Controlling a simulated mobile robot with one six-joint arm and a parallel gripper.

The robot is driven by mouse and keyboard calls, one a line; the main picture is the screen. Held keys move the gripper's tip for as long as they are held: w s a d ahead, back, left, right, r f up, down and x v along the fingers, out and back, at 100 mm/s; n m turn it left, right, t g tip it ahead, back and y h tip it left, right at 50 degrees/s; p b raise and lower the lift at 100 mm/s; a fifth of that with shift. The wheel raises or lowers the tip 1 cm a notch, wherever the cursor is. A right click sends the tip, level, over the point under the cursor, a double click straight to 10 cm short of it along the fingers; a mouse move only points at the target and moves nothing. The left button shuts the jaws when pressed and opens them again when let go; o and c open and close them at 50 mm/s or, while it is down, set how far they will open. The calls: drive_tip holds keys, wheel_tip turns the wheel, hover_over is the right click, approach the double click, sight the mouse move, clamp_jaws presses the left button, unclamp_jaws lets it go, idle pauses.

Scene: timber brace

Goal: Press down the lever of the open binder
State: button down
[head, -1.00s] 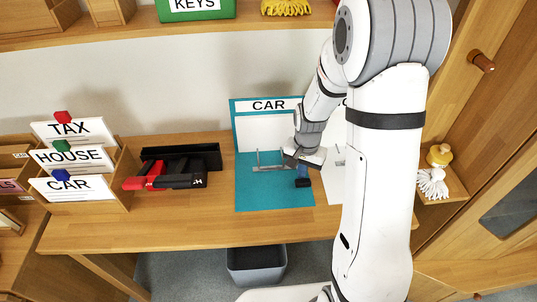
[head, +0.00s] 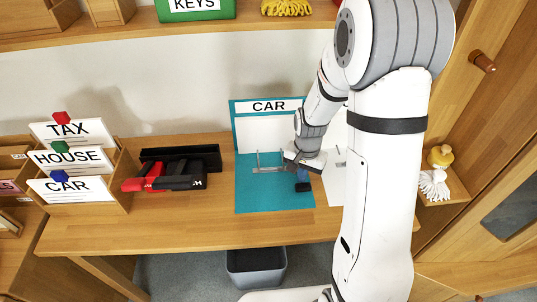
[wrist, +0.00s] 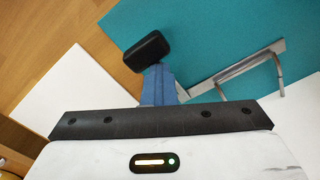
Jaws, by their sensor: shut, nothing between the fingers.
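The open teal binder (head: 270,197), labelled CAR, lies on the desk with its cover raised against the wall. Its metal mechanism (head: 268,169) has thin upright parts; it also shows in the wrist view (wrist: 250,64). I cannot tell which part is the lever, and my gripper may hide some of it. My gripper (head: 303,187) is over the right part of the binder, its blue fingers ending in black tips. In the wrist view the fingertips (wrist: 148,52) are together and empty, left of the metal mechanism. I cannot tell whether they touch the binder.
White sheets (head: 336,178) lie right of the binder, partly behind my arm. A black tray (head: 181,152) and a red-and-black tool (head: 170,180) are to the left. A holder of labelled cards (head: 71,190) stands far left. The front desk strip is clear.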

drive_tip(key=shift+s+r+p, duration=0.1)
drive_tip(key=shift+r+p, duration=1.35)
drive_tip(key=shift+r, duration=0.35)
drive_tip(key=r+p, duration=0.2)
drive_tip(key=r, duration=0.1)
drive_tip(key=r+p, duration=0.1)
drive_tip(key=r, duration=0.1)
drive_tip(key=shift+s+r, duration=0.2)
drive_tip(key=shift+s, duration=0.15)
drive_tip(key=s+r+n+t, duration=0.2)
drive_tip(key=s+r+n, duration=0.4)
drive_tip(key=s+r, duration=1)
drive_tip(key=shift+s+d+r+t, duration=0.3)
drive_tip(key=shift+s+r, duration=0.1)
drive_tip(key=shift+r, duration=0.35)
